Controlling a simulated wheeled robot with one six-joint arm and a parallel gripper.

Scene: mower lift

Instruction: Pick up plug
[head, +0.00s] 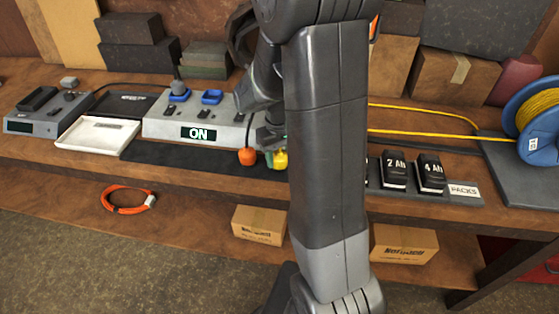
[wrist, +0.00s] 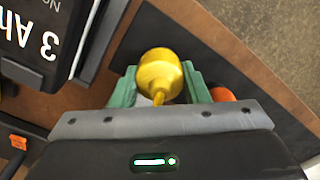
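A yellow plug (wrist: 160,75) sits between the two green fingers of my gripper (wrist: 160,84) in the wrist view. Both fingers appear to press against its sides. The yellow plug also shows in the head view (head: 281,159), at the front of the bench just left of my arm, which hides part of it. An orange plug (head: 247,157) is close to its left. In the wrist view the orange plug (wrist: 222,95) peeks out beside the right finger. I cannot tell whether the yellow plug touches the surface below.
A grey power box with an "ON" display (head: 198,134) stands behind the plugs. Battery packs (head: 395,170) stand to the right, with a blue cable reel (head: 536,120) beyond. A white tray (head: 98,135) lies left. The dark mat (head: 190,158) is partly bare.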

